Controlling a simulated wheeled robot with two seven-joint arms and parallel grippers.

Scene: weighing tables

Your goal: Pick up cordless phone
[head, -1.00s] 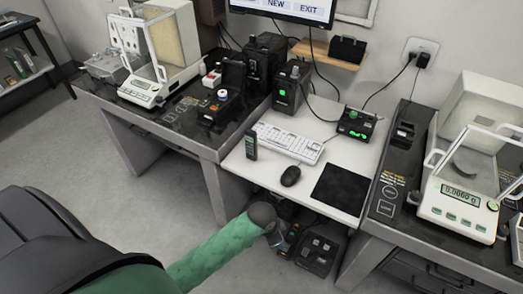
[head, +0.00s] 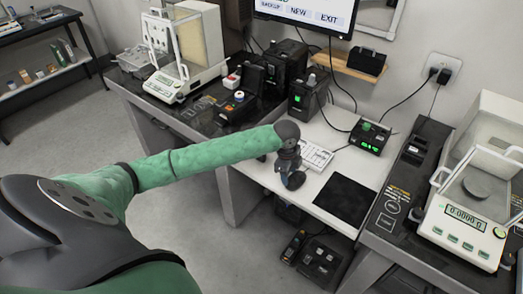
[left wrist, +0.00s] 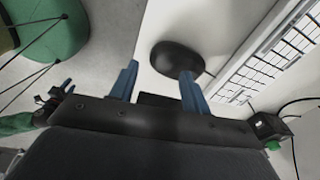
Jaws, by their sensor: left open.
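The cordless phone is not visible now; in the head view my left arm covers the part of the white desk (head: 330,213) beside the keyboard where it stood. My left gripper (head: 293,181) is over the front part of that desk, in front of the keyboard (head: 316,155). In the left wrist view the gripper (left wrist: 159,68) has its two blue fingers apart, with no phone seen between them. A black mouse (left wrist: 176,58) lies just beyond the fingertips, nearer the right finger.
A black mat (head: 344,199) lies right of the gripper. A small box with green lights (head: 369,137) stands behind it. Side tables hold a left balance (head: 178,75) and a right balance (head: 463,222). Black devices (head: 318,257) sit under the desk.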

